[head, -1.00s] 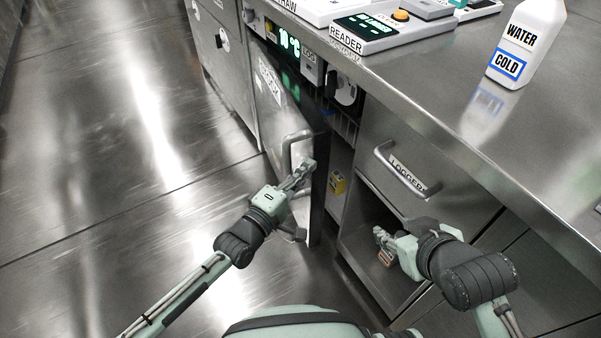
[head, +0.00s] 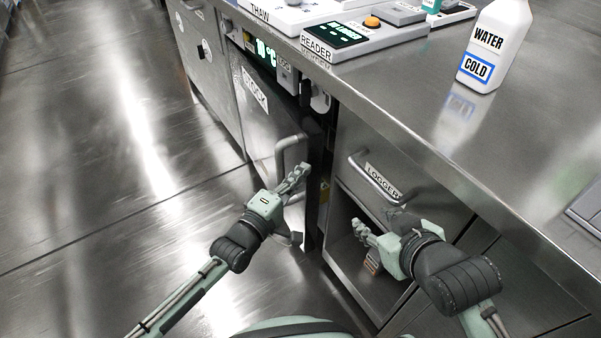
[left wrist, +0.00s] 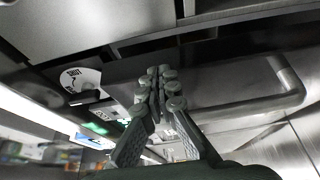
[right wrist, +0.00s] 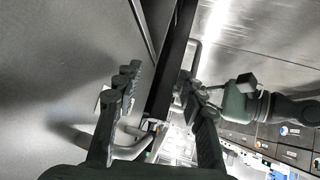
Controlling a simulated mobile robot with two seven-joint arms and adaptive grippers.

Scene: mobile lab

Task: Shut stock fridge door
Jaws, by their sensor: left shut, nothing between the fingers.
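The stock fridge door (head: 258,125), a steel panel labelled STOCK, stands partly open in the head view. My right gripper (head: 366,248) is open, in front of the open bay below the logger drawer. In the right wrist view its fingers (right wrist: 152,95) are apart.
The logger drawer (head: 400,170) is shut, right of the fridge. The counter above holds a reader (head: 335,38) and a white water bottle (head: 489,50). The floor (head: 95,150) at the left is clear.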

